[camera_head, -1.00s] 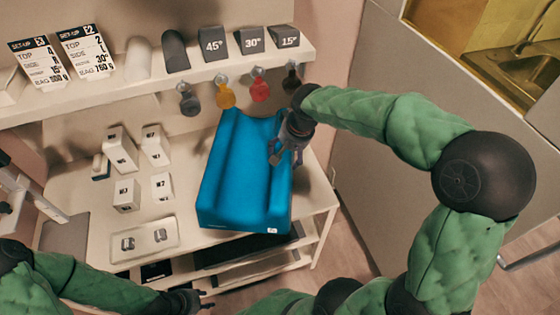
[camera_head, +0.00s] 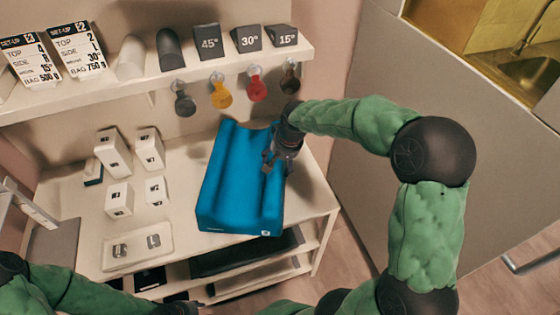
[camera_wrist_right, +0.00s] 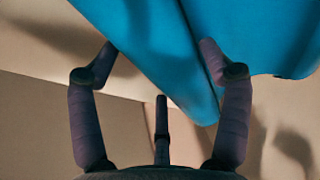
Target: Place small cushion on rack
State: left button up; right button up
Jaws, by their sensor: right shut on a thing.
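A blue cushion (camera_head: 225,190) with a long groove lies lengthwise over the right part of the white table, its near end by the table's front edge. Whether its whole underside touches the table is hidden. My right gripper (camera_head: 270,166) is shut on the cushion's right ridge. In the right wrist view, the blue cushion (camera_wrist_right: 150,45) lies between the two fingers (camera_wrist_right: 160,60). My left gripper (camera_head: 196,306) shows only at the bottom edge, mostly cut off, so its jaws are unclear. No smaller cushion stands out; which part is the rack is unclear.
A wall shelf (camera_head: 130,92) holds label cards, rolls and angled wedges marked 45°, 30° and 15°. Coloured paddles (camera_head: 220,92) hang below it. Several small white blocks (camera_head: 118,199) and a tray (camera_head: 137,247) stand left of the cushion. Lower shelves (camera_head: 245,255) hold dark, flat items.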

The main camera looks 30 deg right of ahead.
jog(key=o, duration=1.7)
jog(key=shift+c, duration=0.2)
jog(key=p+v, duration=0.4)
jog(key=v, duration=0.8)
